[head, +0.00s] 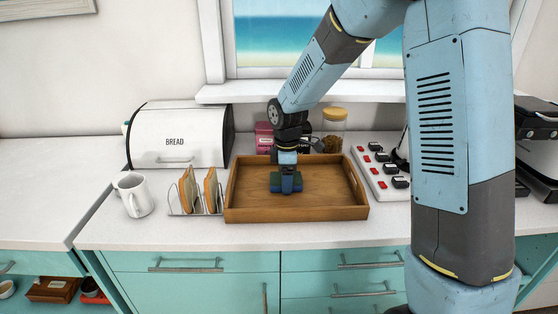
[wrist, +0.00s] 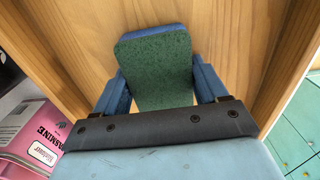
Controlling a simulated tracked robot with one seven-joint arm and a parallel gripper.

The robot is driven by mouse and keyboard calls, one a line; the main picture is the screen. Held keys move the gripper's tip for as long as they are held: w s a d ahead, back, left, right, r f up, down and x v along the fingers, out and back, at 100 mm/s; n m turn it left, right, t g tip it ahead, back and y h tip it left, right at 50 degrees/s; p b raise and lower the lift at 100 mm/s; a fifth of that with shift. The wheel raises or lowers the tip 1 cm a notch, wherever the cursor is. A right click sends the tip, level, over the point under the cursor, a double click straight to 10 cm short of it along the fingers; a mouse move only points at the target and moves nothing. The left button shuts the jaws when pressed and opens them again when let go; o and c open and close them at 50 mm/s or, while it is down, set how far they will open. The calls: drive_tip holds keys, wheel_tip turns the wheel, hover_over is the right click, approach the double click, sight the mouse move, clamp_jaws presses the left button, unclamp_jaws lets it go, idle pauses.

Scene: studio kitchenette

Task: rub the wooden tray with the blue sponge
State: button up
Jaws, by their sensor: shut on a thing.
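The wooden tray (head: 330,208) lies on the white counter, with raised sides and a handle slot at its right end. In the wrist view its wooden floor (wrist: 210,30) fills most of the upper picture. The blue sponge (head: 276,184) has a green face, which shows in the wrist view (wrist: 155,70). My gripper (head: 288,184) points down inside the tray, left of its middle, and is shut on the sponge. In the wrist view a blue finger stands at each side of the sponge. Whether the sponge's underside touches the tray floor cannot be told.
A toast rack (head: 190,212) with bread slices stands close to the tray's left side, with a white mug (head: 134,195) beyond it. A bread box (head: 178,137), pink box (head: 264,138) and glass jar (head: 333,130) stand behind.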

drive_tip(key=shift+a, duration=0.85)
wheel_tip(320, 180, up, 8)
drive_tip(key=shift+d+f, duration=0.15)
drive_tip(key=shift+f, duration=0.05)
drive_tip(key=shift+r, duration=0.3)
drive_tip(key=shift+s, duration=0.15)
